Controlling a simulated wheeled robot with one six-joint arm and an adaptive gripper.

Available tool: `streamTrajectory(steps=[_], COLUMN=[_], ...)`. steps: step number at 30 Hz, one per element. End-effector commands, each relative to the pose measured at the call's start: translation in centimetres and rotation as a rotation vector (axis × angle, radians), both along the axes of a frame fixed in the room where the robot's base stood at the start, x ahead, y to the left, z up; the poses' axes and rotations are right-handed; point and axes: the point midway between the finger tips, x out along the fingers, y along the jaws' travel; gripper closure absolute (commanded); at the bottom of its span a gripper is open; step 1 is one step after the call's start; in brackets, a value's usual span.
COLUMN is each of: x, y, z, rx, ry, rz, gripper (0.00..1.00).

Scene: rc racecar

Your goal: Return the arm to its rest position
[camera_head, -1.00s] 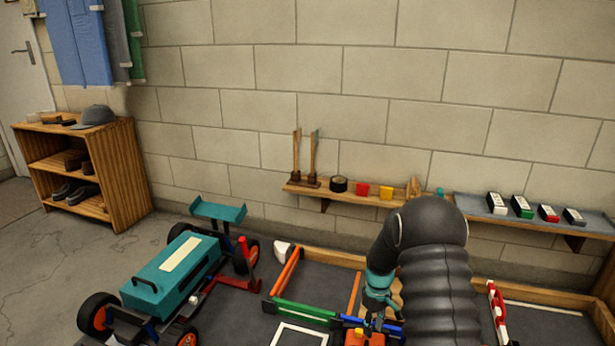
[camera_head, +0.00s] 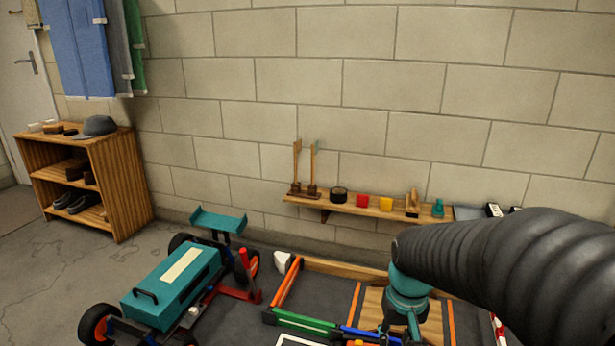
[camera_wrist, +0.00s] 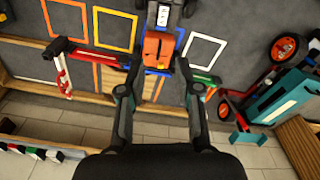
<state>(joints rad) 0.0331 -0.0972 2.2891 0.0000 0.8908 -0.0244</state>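My arm reaches in from the right of the head view, its black ribbed sleeve (camera_head: 500,255) now nearly level. My gripper hangs below the teal wrist (camera_head: 408,285), and its tips are cut off or hard to make out there. In the wrist view my gripper (camera_wrist: 159,70) is open, its two dark fingers spread wide with nothing held between them. An orange block (camera_wrist: 157,48) lies past the fingertips on the grey work surface, apart from the fingers. In the head view only its top edge shows at the bottom.
A teal racecar (camera_head: 175,285) stands at the left with a red stand (camera_head: 250,275) beside it. A wall shelf (camera_head: 365,209) holds small blocks and tools. Coloured rails (camera_head: 300,320) and a wooden rim (camera_head: 345,268) cross the work area. A wooden rack (camera_head: 125,185) is far left.

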Motion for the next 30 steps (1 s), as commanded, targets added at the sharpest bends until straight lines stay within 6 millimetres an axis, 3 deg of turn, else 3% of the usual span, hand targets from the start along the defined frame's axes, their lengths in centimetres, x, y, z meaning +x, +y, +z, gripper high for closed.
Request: streamTrajectory(steps=[6,15,22,30], x=[-4.6,-9.5,-11.0,-11.3], y=[0.4,0.9,1.1,1.2], z=[3.8,8.1,11.4,12.3], rx=[0.000,-0.001,-0.001,0.000], ry=[-0.102,-0.276,-0.403,-0.434], rz=[-0.017,-0.003,0.005,0.009], gripper=[0.67,0.67,0.67,0.67])
